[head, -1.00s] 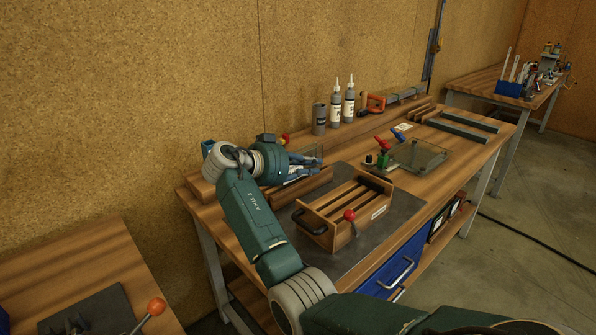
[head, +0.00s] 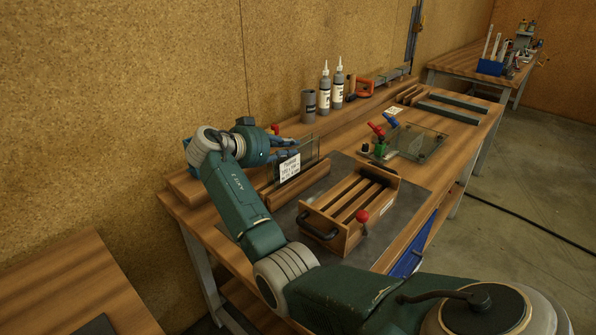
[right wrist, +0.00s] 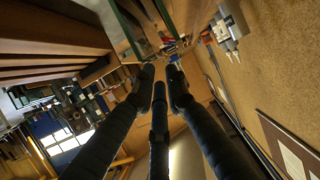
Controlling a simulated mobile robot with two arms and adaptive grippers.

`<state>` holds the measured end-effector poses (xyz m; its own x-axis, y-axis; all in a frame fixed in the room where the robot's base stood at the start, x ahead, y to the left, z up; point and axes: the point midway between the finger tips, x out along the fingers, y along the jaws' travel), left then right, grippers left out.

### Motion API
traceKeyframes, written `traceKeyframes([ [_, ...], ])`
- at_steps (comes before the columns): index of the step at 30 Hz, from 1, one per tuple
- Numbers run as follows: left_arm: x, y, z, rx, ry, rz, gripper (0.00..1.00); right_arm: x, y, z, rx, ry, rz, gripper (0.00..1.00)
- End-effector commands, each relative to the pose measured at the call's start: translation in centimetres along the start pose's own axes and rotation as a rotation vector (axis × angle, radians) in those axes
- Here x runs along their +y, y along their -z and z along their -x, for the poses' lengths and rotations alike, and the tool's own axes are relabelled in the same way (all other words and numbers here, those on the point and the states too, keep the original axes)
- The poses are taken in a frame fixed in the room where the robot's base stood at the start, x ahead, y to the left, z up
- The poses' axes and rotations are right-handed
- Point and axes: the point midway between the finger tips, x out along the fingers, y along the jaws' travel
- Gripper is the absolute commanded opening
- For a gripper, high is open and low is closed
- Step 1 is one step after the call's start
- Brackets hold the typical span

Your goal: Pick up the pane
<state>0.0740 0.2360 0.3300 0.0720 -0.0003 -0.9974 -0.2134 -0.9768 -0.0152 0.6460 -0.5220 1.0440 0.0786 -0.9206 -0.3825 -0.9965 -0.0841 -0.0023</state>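A clear glass pane (head: 308,153) with a white printed label (head: 289,167) stands upright at the left part of the workbench, by a wooden bar. My right gripper (head: 284,146) is at the pane's left side and partly overlaps it in the head view. In the right wrist view the fingers of my right gripper (right wrist: 160,76) are spread with a gap and nothing visible between them. Greenish glass edges of the pane (right wrist: 122,25) show above and left of the fingertips there. Whether a finger touches the glass I cannot tell. My left gripper is out of view.
A slotted wooden box (head: 348,212) with handle and red knob sits on a dark mat (head: 415,196) in front. A fixture with a glass plate (head: 416,143) stands to the right. Bottles (head: 325,92) and a grey cylinder (head: 308,105) line the back.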

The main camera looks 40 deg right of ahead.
Motion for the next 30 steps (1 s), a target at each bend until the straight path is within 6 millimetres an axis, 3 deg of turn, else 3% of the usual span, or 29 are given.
traceKeyframes([
  [5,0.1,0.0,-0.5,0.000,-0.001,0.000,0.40,-0.1,-0.3,-1.3,0.000,0.001,0.000,0.13],
  [15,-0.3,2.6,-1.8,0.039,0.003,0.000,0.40,-0.2,-0.9,-5.6,0.000,0.001,0.000,0.13],
  [21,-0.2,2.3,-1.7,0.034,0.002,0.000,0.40,-0.2,-0.8,-5.6,-0.001,0.002,0.000,0.13],
  [23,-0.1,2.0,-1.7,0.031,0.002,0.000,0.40,-0.2,-0.8,-5.6,-0.001,0.002,0.000,0.01],
  [30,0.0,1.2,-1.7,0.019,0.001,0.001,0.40,-0.2,-0.8,-5.6,0.000,0.002,0.000,0.00],
])
